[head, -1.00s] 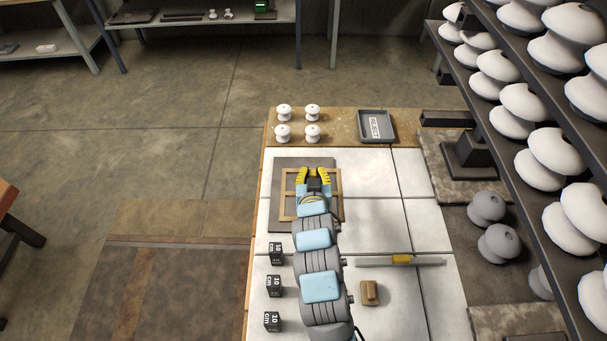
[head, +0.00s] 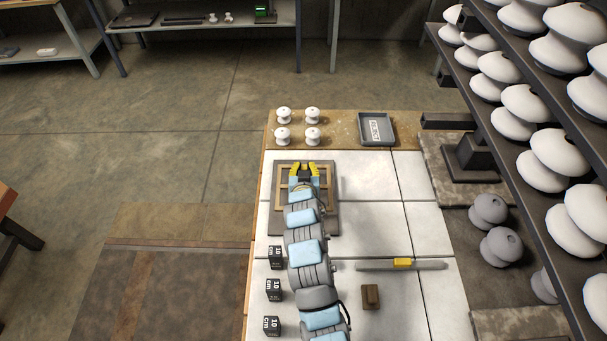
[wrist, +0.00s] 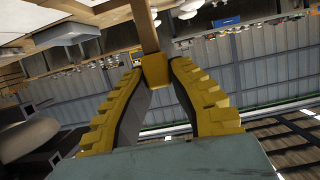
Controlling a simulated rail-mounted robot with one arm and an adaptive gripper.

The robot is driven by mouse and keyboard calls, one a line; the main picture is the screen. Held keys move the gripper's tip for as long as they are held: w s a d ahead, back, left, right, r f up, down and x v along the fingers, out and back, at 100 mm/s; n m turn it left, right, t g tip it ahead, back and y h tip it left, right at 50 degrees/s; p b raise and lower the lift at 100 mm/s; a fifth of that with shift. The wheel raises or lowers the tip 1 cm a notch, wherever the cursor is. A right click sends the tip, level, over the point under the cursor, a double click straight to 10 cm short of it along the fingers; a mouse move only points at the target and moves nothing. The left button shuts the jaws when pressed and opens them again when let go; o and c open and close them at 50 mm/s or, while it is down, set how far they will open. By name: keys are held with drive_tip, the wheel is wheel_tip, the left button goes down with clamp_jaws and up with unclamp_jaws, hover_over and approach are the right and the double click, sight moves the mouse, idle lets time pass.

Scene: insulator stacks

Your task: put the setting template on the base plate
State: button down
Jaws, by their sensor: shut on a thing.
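The setting template (head: 331,188) is a thin tan frame with an open middle. It lies over the dark grey base plate (head: 334,227) on the white-topped bench. From above it overlaps most of the plate, toward its far end. I cannot tell whether it touches the plate or hangs just above it. My gripper (head: 304,169), with yellow fingers, is shut on the template. In the wrist view its fingertips (wrist: 155,70) close on a yellow block at the end of a tan bar (wrist: 145,28). My arm hides the near middle of the template and plate.
Several small white insulators (head: 298,125) and a grey reject tray (head: 377,128) stand at the bench's far end. Black 10 cm blocks (head: 274,290) line the left edge. A bar with a yellow slider (head: 403,264) and a brown block (head: 370,296) lie right of my arm. Insulator shelves (head: 540,160) rise at right.

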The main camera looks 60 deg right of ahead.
drive_tip(key=shift+w+d+f, duration=0.15)
drive_tip(key=shift+f, duration=0.1)
drive_tip(key=shift+w+f, duration=0.1)
drive_tip(key=shift+f, duration=1.45)
drive_tip(key=shift+f+b, duration=0.1)
drive_tip(key=shift+b, duration=0.2)
drive_tip(key=shift+f, duration=0.1)
drive_tip(key=c, duration=1.1)
unclamp_jaws()
drive_tip(key=shift+c, duration=0.2)
